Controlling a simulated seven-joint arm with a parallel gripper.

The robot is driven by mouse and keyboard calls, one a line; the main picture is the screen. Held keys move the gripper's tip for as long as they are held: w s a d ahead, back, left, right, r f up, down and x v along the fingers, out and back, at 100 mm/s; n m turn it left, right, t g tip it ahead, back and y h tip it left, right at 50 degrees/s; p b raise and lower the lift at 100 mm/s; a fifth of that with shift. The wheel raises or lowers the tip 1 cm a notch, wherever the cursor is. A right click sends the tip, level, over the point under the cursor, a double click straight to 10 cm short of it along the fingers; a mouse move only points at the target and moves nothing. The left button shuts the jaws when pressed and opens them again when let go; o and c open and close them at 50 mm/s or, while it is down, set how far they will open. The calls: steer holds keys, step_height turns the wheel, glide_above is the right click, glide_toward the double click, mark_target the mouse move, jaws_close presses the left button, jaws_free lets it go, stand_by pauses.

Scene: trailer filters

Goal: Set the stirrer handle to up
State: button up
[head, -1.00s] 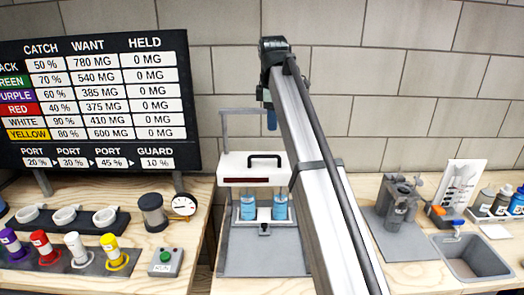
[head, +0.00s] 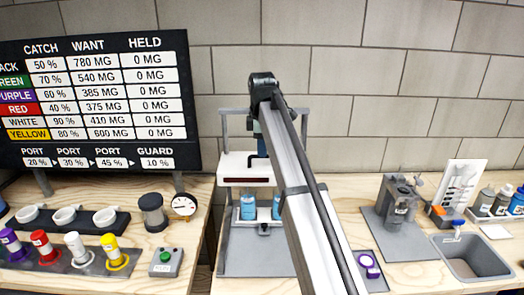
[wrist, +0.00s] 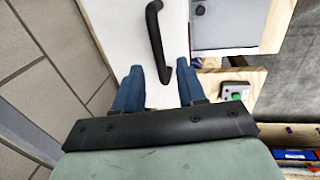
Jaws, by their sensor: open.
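The stirrer is a frame with a white head (head: 235,170) above two blue-filled beakers (head: 248,207). In the wrist view the handle (wrist: 154,32) is a curved black bar on the white surface. My gripper (wrist: 158,68) is open, its two blue fingers apart, with the handle's lower end between them in the picture. I cannot tell whether the fingers reach down around it. In the head view my gripper (head: 262,148) is just above the white head, partly hidden by my arm.
A green-button box (head: 165,262), a dark jar (head: 152,212) and a gauge (head: 184,205) stand left of the stirrer. A board (head: 95,100) stands behind left.

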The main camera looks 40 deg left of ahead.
steer(key=shift+w+a+f, duration=0.1)
steer(key=shift+f, duration=0.5)
steer(key=shift+w+a+f, duration=0.1)
steer(key=shift+f, duration=0.5)
jaws_close()
